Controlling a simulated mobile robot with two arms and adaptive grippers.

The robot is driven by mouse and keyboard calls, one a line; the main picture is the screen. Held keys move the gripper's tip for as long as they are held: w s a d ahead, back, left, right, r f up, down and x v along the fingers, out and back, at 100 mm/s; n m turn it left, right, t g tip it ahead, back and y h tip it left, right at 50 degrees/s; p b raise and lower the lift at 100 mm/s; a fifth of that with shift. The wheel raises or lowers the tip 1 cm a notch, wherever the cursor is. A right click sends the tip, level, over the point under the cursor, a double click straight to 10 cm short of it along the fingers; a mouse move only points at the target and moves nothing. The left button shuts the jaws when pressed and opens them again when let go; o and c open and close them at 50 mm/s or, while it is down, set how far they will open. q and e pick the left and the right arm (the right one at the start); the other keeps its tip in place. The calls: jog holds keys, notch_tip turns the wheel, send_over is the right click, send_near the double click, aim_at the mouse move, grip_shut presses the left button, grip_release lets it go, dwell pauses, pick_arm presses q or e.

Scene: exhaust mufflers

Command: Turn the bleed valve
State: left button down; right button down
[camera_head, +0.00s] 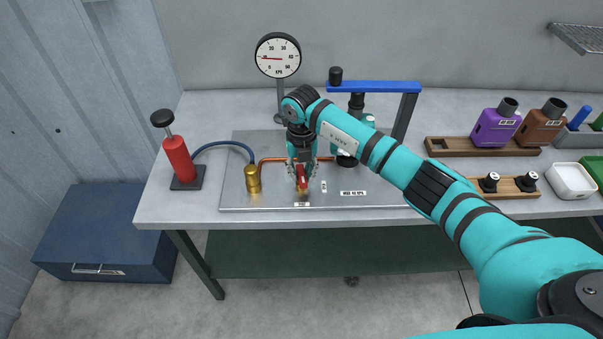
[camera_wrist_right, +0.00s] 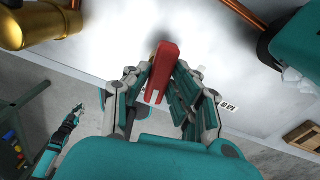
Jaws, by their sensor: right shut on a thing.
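The bleed valve has a red lever (camera_head: 302,172) on a brass body (camera_head: 301,194), near the front edge of the metal plate (camera_head: 255,202). My right gripper (camera_head: 301,177) comes down on it from above and is shut on the red lever. In the right wrist view the lever (camera_wrist_right: 164,68) stands between the fingers of my right gripper (camera_wrist_right: 160,85). The brass body is mostly hidden there. My left gripper (camera_wrist_right: 78,110) shows small and far off at the left of the right wrist view; its finger state is unclear.
A round gauge (camera_head: 278,55) stands behind the plate. A red hand pump (camera_head: 178,158) and a brass cylinder (camera_head: 253,178) are to the left. A blue-handled press (camera_head: 375,87) stands behind my arm. Purple (camera_head: 496,126) and brown (camera_head: 541,126) bottles sit at right.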

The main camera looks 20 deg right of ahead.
aim_at(301, 173)
jog(key=shift+w+f+n+b, duration=0.1)
jog(key=shift+f+n+b, duration=0.05)
jog(key=shift+n+b, duration=0.7)
jog(key=n+b, duration=0.6)
jog(key=n, duration=0.1)
jog(key=shift+b, duration=0.3)
jog(key=n+b, duration=0.3)
jog(key=n, duration=0.1)
jog(key=shift+n, duration=0.35)
jog(key=shift+r+n+b, duration=0.25)
jog(key=shift+n+b, duration=0.75)
jog(key=shift+n, duration=0.4)
jog(key=c, duration=1.2)
grip_release()
jog(key=shift+o, duration=0.2)
notch_tip(301, 173, up, 12)
